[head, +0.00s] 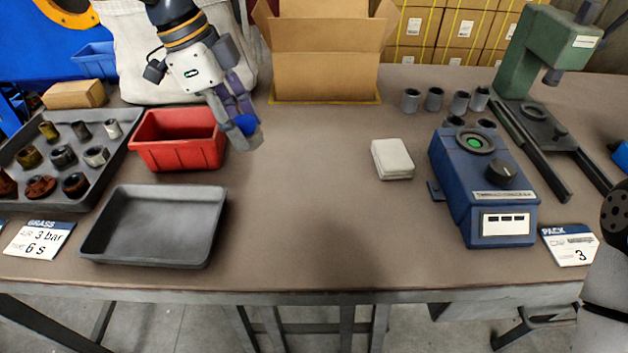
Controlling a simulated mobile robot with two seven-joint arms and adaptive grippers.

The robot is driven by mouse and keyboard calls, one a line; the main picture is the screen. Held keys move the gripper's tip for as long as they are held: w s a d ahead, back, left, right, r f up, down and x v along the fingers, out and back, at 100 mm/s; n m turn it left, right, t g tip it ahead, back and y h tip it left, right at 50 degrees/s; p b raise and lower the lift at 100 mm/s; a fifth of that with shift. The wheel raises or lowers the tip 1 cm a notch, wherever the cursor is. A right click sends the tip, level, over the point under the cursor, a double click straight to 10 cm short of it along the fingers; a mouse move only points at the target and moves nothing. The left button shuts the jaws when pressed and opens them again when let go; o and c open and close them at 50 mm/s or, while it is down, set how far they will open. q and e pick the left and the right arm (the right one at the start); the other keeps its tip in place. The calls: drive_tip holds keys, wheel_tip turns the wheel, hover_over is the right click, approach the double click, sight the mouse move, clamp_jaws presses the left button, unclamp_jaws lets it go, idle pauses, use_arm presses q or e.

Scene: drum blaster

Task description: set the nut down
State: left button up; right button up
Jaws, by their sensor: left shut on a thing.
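My left gripper (244,128) hangs above the table, just right of the red bin (180,155). It is shut on a small grey piece with a blue part, which appears to be the nut (247,138); the fingers partly cover it. The nut's exact height above the table is hard to tell. A dark grey tray (155,225) lies empty in front of the red bin. Another dark tray (70,195) at the left holds several nut-like pieces, some rusty, some brassy, some grey. My right gripper is not in view; only part of my right arm shows at the right edge.
A blue machine (485,190) and a green press (545,50) stand at the right, near several grey cups (435,98). A white cloth stack (392,158) lies mid-right. An open cardboard box (325,70) stands at the back. The middle of the table (300,210) is clear.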

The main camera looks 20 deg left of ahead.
use_arm(q)
drive_tip(key=d+f, duration=0.3)
drive_tip(key=d, duration=0.3)
hover_over(313, 203)
drive_tip(key=a, duration=0.2)
drive_tip(key=f, duration=0.5)
drive_tip(key=shift+s+d+b, duration=0.15)
drive_tip(key=shift+s+b, duration=0.05)
drive_tip(key=shift+b, duration=0.2)
drive_tip(key=x, duration=0.4)
drive_tip(key=shift+s, duration=0.2)
drive_tip(key=shift+a, duration=0.2)
clamp_jaws()
drive_tip(key=shift+r, duration=0.1)
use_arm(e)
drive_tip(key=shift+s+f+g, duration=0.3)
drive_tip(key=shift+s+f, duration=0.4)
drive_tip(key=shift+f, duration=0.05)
use_arm(q)
drive_tip(key=o, duration=1.3)
unclamp_jaws()
